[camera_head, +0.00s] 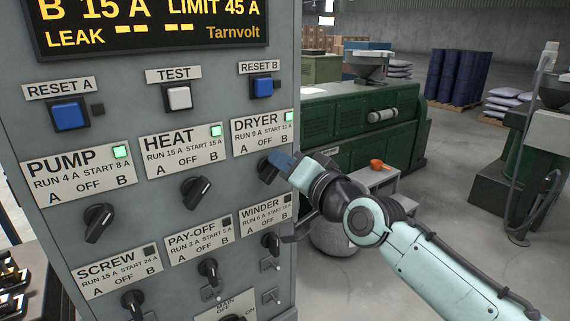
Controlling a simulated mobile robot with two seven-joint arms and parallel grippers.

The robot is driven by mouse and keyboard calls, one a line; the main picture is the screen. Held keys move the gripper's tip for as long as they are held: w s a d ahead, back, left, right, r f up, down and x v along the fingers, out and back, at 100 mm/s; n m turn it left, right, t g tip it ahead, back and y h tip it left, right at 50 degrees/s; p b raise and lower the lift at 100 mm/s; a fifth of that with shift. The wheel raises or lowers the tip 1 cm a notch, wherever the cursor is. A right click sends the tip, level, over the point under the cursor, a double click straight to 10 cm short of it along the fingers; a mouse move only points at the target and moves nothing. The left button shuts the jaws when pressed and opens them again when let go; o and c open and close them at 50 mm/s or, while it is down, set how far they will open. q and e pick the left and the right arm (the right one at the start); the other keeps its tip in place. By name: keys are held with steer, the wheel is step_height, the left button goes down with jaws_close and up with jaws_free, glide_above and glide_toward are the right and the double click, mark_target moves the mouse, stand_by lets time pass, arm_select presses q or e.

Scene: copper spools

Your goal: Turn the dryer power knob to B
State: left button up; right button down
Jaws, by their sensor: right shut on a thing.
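The dryer power knob (266,170) is a dark rotary knob under the DRYER label plate (263,133) on the grey control panel. The plate reads A, OFF, B, and its small lamp (288,116) is lit green. My right gripper (277,165) reaches in from the right and is shut on the dryer knob. The blue fingers hide much of the knob, so I cannot tell where its pointer stands. My left gripper is not in view.
The heat knob (196,193) is left of the dryer knob, and the winder knob (271,243) is below it, close under my wrist. The blue RESET B button (262,87) is above.

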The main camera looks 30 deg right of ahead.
steer(key=c, duration=1.1)
jaws_free()
steer(key=shift+w, duration=0.15)
steer(key=s+d+b, duration=0.1)
steer(key=s+b, duration=0.1)
steer(key=s, duration=1.1)
steer(key=shift+s, duration=0.2)
